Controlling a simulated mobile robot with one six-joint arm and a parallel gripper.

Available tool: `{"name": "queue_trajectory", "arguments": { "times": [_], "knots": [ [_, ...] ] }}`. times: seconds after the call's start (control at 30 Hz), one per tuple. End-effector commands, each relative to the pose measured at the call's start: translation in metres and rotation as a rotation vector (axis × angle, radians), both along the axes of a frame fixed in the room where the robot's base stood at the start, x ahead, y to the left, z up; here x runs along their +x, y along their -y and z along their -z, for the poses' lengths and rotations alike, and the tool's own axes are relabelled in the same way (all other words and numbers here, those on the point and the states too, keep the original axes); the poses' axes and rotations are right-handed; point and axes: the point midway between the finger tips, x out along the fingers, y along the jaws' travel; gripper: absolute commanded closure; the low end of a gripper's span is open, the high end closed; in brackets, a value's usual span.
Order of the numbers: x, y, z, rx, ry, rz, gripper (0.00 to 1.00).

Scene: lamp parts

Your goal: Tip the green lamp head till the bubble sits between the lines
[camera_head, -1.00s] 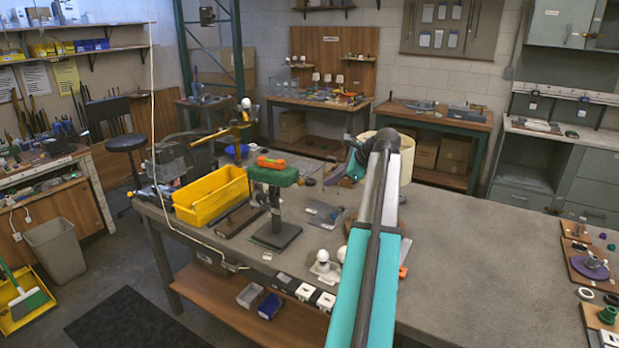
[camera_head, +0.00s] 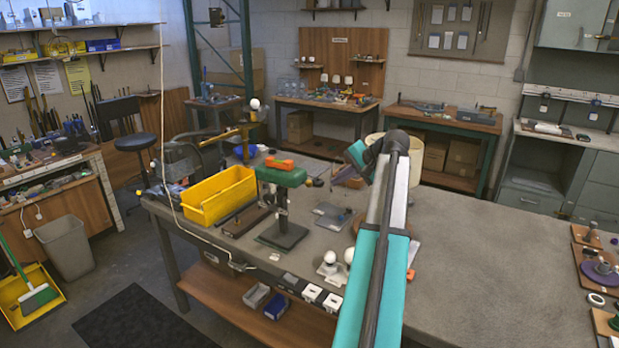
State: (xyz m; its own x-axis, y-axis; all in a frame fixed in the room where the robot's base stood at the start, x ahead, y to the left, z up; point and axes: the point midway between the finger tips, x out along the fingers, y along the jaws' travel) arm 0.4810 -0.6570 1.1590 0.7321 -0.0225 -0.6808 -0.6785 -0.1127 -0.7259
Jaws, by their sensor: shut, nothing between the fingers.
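The green lamp head (camera_head: 281,176) sits on top of a dark post on a square base (camera_head: 282,236), on the grey workbench. An orange level (camera_head: 279,164) lies along its top; its bubble and lines are too small to read. A dark knob (camera_head: 315,182) sticks out at the head's right end. My arm reaches in from the bottom and bends at the top. My gripper (camera_head: 349,165) is at its far end, to the right of the lamp head and apart from it. It looks shut and empty, though its fingers are small and partly hard to make out.
A yellow bin (camera_head: 218,198) stands left of the lamp. White ball-topped parts (camera_head: 331,258) stand at the front edge. A cream lampshade (camera_head: 413,145) is behind my arm. A flat grey plate (camera_head: 331,213) lies right of the lamp base. The bench's right side (camera_head: 480,260) is mostly clear.

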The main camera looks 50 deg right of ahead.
Motion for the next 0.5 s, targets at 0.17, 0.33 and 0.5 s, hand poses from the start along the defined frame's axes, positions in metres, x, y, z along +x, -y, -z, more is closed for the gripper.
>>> {"name": "queue_trajectory", "arguments": {
  "times": [0.17, 0.33, 0.5],
  "knots": [
    [0.001, -0.002, -0.003, -0.163, 0.002, -0.150, 1.00],
    [0.003, -0.005, -0.007, -0.321, 0.005, -0.294, 1.00],
    [0.004, -0.008, -0.011, -0.480, 0.007, -0.436, 1.00]
  ]
}}
